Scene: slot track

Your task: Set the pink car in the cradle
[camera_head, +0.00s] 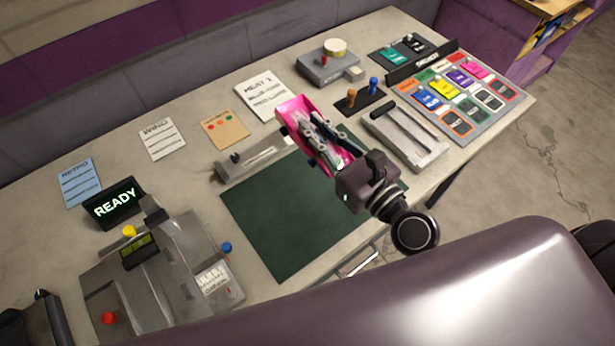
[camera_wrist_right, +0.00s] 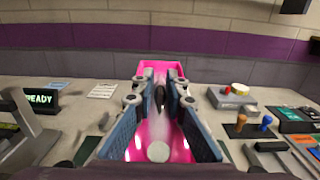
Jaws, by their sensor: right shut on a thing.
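The pink car (camera_head: 294,108) is held in my right gripper (camera_head: 322,140), which is shut on it above the back edge of the dark green mat. In the right wrist view the car (camera_wrist_right: 158,130) lies between the two finger pads, its pink body showing below and beyond them. A low grey metal holder (camera_head: 250,160) lies on the table left of the car; it may be the cradle, but I cannot tell for sure. A dark part at the lower left edge of the head view may be my left gripper (camera_head: 38,312); its jaws are not clear.
The green mat (camera_head: 275,225) is bare in front. A grey machine (camera_head: 185,260) with a READY display (camera_head: 114,203) stands at left. Paper cards lie at the back. A grey box (camera_head: 328,70), pegs (camera_head: 373,85), a handled tray (camera_head: 425,145) and a colour-card board (camera_head: 470,120) fill the right.

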